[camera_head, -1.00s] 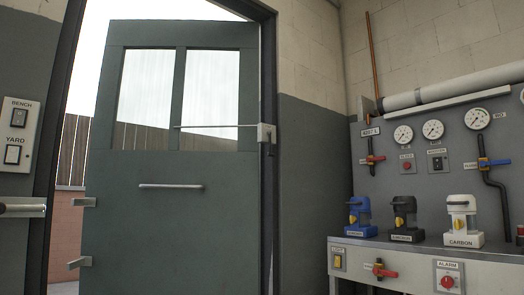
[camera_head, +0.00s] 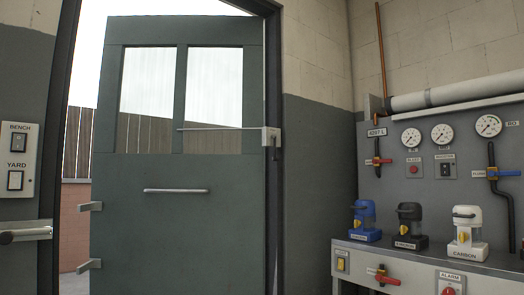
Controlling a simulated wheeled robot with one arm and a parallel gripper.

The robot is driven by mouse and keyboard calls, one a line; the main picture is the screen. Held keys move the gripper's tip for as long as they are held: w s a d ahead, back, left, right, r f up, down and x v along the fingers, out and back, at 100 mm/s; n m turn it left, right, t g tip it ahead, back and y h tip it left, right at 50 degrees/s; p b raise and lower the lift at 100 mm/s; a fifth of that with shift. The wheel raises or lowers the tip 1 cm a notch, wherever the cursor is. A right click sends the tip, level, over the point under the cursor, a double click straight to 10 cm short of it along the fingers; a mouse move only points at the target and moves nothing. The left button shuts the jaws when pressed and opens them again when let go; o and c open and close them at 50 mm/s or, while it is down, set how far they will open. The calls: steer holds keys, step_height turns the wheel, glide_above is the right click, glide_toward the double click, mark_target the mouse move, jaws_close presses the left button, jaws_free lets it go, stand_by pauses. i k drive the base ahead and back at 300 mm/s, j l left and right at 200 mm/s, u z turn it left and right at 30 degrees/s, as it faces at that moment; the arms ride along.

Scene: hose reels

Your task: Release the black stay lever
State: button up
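A pale stay box (camera_head: 271,137) sits at the right edge of the grey-green door (camera_head: 175,225), by the dark frame. A thin rod (camera_head: 218,128) runs left from it across the door's window. A small dark piece, which looks like the black stay lever (camera_head: 274,153), hangs below the box against the dark frame. It is small and its exact position is hard to tell. The door stands open, with daylight and a fence beyond its left edge. My gripper is not in view.
A bench (camera_head: 430,262) with gauges, valves and several small canisters stands along the right wall.

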mark_target(274, 136)
steer(key=i+j, duration=0.3)
steer(key=i, duration=0.2)
steer(key=i+j, duration=0.3)
steer(key=i, duration=0.2)
steer(key=i+j, duration=0.3)
steer(key=i, duration=0.2)
steer(key=i+j+z, duration=0.1)
steer(key=i+j, duration=0.2)
steer(key=i, duration=0.2)
